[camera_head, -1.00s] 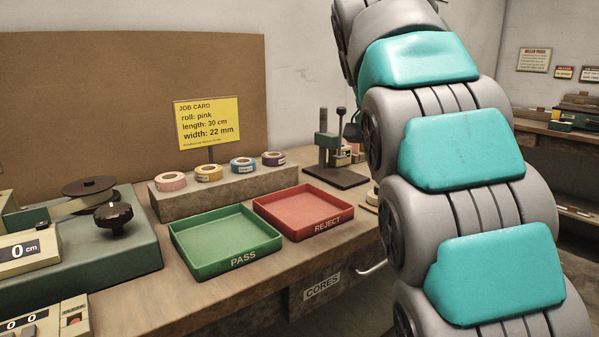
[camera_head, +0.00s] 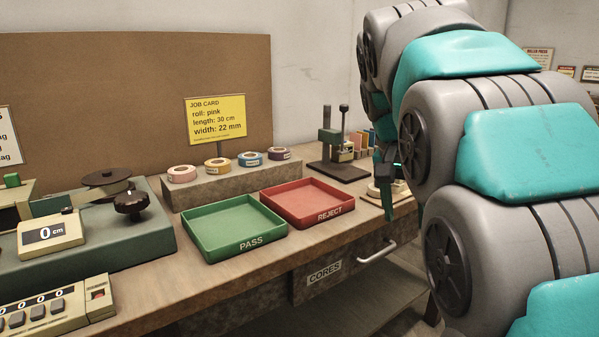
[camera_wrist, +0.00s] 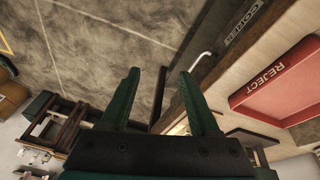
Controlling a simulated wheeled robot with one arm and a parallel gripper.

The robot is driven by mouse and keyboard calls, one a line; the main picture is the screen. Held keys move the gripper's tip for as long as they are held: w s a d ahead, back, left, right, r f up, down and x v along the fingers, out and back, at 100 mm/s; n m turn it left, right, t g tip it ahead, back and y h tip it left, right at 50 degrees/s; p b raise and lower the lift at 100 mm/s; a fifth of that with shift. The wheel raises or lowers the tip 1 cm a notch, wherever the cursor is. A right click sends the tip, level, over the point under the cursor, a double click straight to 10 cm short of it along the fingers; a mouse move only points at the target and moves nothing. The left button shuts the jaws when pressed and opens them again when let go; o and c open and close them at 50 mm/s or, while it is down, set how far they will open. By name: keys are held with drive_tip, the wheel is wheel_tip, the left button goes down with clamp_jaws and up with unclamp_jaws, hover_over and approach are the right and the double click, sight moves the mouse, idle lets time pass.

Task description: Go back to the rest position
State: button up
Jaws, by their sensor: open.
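My gripper (camera_wrist: 160,90) shows in the wrist view with its two dark green fingers spread apart and nothing between them. Below it in that view are the floor and the front edge of the bench. In the head view my arm fills the right side, and the gripper's dark end (camera_head: 388,178) hangs partly hidden beside the arm, near the bench's right end.
The bench holds an empty green PASS tray (camera_head: 205,250), an empty red REJECT tray (camera_head: 335,220), several tape rolls on a block (camera_head: 225,188), a job card (camera_head: 216,119) and a press (camera_head: 335,165). A CORES drawer handle (camera_head: 378,252) sticks out in front.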

drive_tip(key=s+a+f+n+g+y, duration=0.1)
drive_tip(key=s+f+n+g, duration=0.1)
drive_tip(key=s+f, duration=1)
drive_tip(key=s+a+f+n+g+y, duration=0.1)
drive_tip(key=s+f+n, duration=0.4)
drive_tip(key=s+f, duration=0.8)
drive_tip(key=s+a, duration=0.1)
drive_tip(key=s, duration=0.4)
drive_tip(key=shift+a+f+g+y, duration=0.15)
drive_tip(key=shift+a+g+y, duration=0.05)
drive_tip(key=shift+g+y, duration=0.2)
drive_tip(key=shift+w+d, duration=0.1)
